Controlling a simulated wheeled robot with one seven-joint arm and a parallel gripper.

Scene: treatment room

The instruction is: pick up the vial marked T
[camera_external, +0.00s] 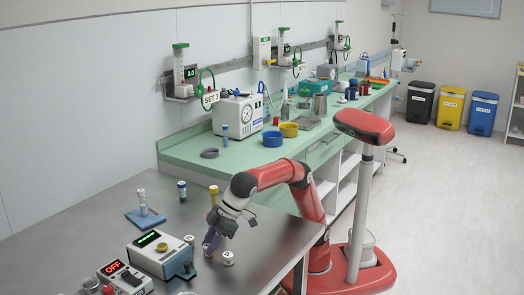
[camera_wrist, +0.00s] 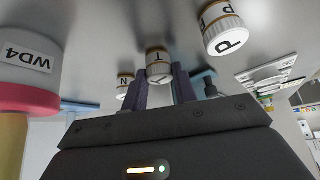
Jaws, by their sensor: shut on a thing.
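The vial marked T (camera_wrist: 158,68) is a white-capped vial with a gold band, between the two fingers of my gripper (camera_wrist: 160,88) in the wrist view. My gripper is shut on it. In the external view, my gripper (camera_external: 212,238) points down at the metal table's front part, and the fingers mostly hide the held vial. I cannot tell whether the vial is clear of the table. A similar vial marked P (camera_wrist: 222,30) stands close by, to the right in the wrist view. A vial marked N (camera_wrist: 124,86) is partly hidden behind the left finger.
A large container labelled WD4 (camera_wrist: 28,75) is at the wrist view's left edge. On the metal table (camera_external: 95,225) are a blue pad (camera_external: 146,218), a white device with a green display (camera_external: 160,252) and an OFF-display box (camera_external: 122,276). A yellow-topped vial (camera_external: 213,192) stands behind my gripper.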

